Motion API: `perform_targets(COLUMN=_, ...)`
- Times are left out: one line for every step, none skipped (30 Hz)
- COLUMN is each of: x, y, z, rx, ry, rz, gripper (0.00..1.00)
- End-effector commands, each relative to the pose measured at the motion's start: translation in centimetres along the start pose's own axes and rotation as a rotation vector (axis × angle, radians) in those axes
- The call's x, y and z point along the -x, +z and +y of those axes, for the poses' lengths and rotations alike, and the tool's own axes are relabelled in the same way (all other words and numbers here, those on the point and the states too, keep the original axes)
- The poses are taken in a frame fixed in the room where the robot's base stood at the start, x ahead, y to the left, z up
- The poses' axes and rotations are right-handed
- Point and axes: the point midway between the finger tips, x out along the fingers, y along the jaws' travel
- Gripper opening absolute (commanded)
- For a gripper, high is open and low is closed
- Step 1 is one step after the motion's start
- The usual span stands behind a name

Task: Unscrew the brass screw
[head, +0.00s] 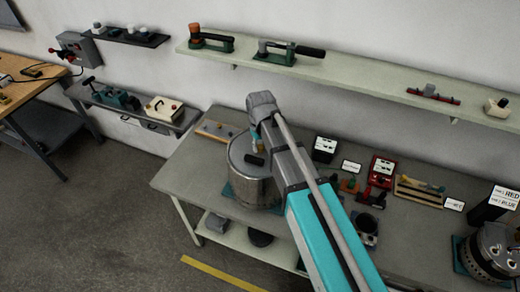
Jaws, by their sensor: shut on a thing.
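My gripper (255,147) points down over the top of a round metal drum (252,187) on the grey workbench. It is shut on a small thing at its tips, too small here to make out. I cannot tell a brass screw apart at this spot. A short dark piece (255,160) lies on the drum's lid just below the tips. My arm covers the right side of the drum.
A wooden board (213,131) with small knobs lies behind the drum. Red and black boxes, a wooden rack (418,190) and white cards stand right of my arm. A second metal drum (492,258) is at far right. A long shelf (360,74) runs above.

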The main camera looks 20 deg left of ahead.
Motion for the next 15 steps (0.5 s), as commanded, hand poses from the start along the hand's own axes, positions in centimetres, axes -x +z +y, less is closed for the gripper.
perform_targets(x=-0.01, y=0.02, z=0.02, rx=0.023, ry=0.0, rz=-0.001, gripper=0.0)
perform_targets(x=-0.01, y=0.02, z=0.02, rx=0.041, ry=0.0, rz=-0.001, gripper=0.0)
perform_targets(x=-0.01, y=0.03, z=0.02, rx=0.068, ry=0.0, rz=-0.001, gripper=0.0)
perform_targets(x=0.0, y=0.02, z=0.02, rx=0.091, ry=0.0, rz=-0.001, gripper=0.0)
perform_targets(x=0.0, y=0.03, z=0.03, rx=0.113, ry=0.0, rz=-0.001, gripper=0.0)
perform_targets(x=0.0, y=0.03, z=0.03, rx=0.144, ry=0.0, rz=-0.001, gripper=0.0)
perform_targets(x=0.0, y=0.03, z=0.03, rx=0.167, ry=0.0, rz=-0.001, gripper=0.0)
perform_targets(x=0.0, y=0.03, z=0.03, rx=0.19, ry=0.0, rz=-0.001, gripper=0.0)
perform_targets(x=0.0, y=0.03, z=0.03, rx=0.221, ry=0.0, rz=-0.001, gripper=0.0)
perform_targets(x=0.0, y=0.03, z=0.03, rx=0.244, ry=0.0, rz=-0.001, gripper=0.0)
perform_targets(x=0.01, y=0.03, z=0.03, rx=0.266, ry=0.0, rz=-0.001, gripper=0.0)
perform_targets(x=0.01, y=0.03, z=0.03, rx=0.296, ry=0.0, rz=-0.001, gripper=0.0)
perform_targets(x=0.01, y=0.04, z=0.04, rx=0.317, ry=0.0, rz=-0.001, gripper=0.0)
perform_targets(x=0.01, y=0.03, z=0.04, rx=0.336, ry=0.0, rz=-0.001, gripper=0.0)
perform_targets(x=0.01, y=0.04, z=0.04, rx=0.358, ry=0.0, rz=-0.001, gripper=0.0)
